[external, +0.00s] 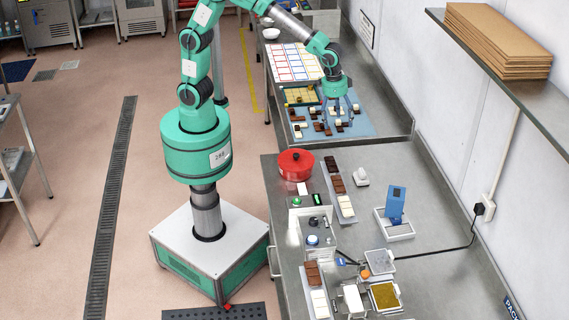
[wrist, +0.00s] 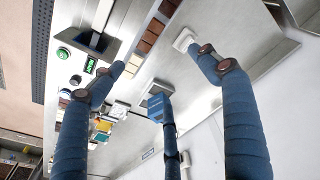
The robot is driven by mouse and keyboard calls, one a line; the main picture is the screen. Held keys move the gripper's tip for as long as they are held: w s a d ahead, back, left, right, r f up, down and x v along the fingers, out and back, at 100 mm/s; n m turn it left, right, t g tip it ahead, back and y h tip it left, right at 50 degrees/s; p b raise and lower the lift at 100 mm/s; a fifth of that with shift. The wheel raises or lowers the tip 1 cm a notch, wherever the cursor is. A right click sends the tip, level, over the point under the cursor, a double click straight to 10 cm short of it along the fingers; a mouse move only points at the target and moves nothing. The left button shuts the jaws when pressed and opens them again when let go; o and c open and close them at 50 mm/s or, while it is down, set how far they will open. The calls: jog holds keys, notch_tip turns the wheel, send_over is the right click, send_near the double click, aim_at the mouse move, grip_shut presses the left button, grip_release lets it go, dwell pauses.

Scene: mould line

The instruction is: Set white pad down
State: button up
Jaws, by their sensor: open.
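A small white pad (external: 361,177) lies on the near steel bench, right of a strip of dark and white chocolate bars. It also shows in the wrist view (wrist: 185,40), beside the tip of my right-hand finger in the picture.
The blue mat (external: 367,128) holds several brown and white pieces. A red round pot (external: 296,163), the chocolate strip (external: 334,180), a blue device (external: 396,203) on a white tray and small containers crowd the near bench. Bare steel (external: 435,190) lies at its right.

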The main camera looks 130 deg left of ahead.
jog(key=s+d+r+m+t, duration=0.1)
jog(key=s+d+r+m, duration=0.1)
jog(key=s+d+r, duration=0.5)
jog(key=s+d+r+m+t, duration=0.1)
jog(key=s+d+r, duration=0.1)
jog(key=s, duration=0.7)
jog(key=s+d+r+m+t, duration=0.1)
jog(key=s+d, duration=0.3)
jog(key=s, duration=0.6)
jog(key=s+d+r+m, duration=0.2)
jog(key=s+d, duration=0.1)
jog(key=s, duration=0.6)
jog(key=shift+s+r+t, duration=0.2)
jog(key=shift+r+t, duration=0.15)
jog(key=shift+t, duration=0.05)
jog(key=shift+f, duration=0.1)
notch_tip(320, 180, down, 7)
jog(key=b, duration=0.7)
jog(key=shift+r, duration=0.2)
